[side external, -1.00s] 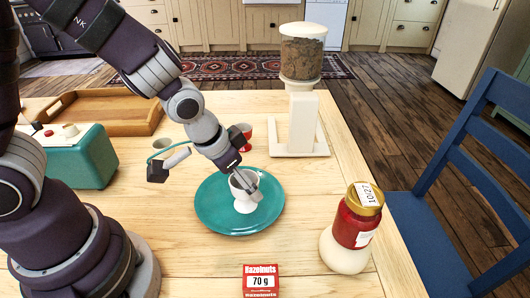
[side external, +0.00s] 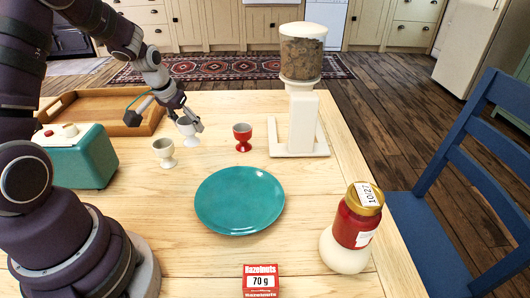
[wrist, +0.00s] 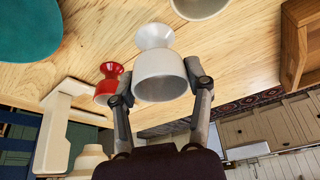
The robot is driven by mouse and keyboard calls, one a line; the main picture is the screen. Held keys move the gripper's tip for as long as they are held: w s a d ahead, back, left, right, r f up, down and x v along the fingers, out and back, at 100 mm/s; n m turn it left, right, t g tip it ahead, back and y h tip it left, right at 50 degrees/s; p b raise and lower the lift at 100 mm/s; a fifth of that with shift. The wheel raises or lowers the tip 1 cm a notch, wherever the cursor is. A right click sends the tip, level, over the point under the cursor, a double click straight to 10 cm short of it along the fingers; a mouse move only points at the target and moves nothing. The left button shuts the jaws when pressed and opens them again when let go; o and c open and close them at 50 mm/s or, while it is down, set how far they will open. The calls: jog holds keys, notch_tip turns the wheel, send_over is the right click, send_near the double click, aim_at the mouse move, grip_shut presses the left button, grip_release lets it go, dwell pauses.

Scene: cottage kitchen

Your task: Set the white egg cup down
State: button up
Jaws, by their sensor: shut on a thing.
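The white egg cup (side external: 188,129) is upright at the back of the table, between a grey-white egg cup (side external: 164,150) and a red egg cup (side external: 242,138). My gripper (side external: 190,124) is shut on its bowl. In the wrist view the white egg cup (wrist: 160,78) sits between the two fingers of my gripper (wrist: 161,90). Its foot is at or just above the tabletop; I cannot tell whether it touches. The teal plate (side external: 240,202) is empty.
A wooden tray (side external: 88,112) and a teal toaster-like box (side external: 78,158) stand to the left. A food dispenser (side external: 303,115) stands to the right. A red-labelled jar (side external: 357,218) and a hazelnut box (side external: 261,281) are at the front. Bare wood lies around the plate.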

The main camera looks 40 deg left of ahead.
jog(key=w+a, duration=0.1)
jog(key=w, duration=0.1)
jog(key=w+a, duration=0.1)
jog(key=w, duration=0.1)
jog(key=w+a+f, duration=0.1)
jog(key=w+a, duration=0.1)
jog(key=shift+w, duration=0.4)
jog(key=shift+f, duration=1.65)
jog(key=o, duration=1.2)
jog(key=shift+f, duration=0.1)
jog(key=shift+c, duration=0.2)
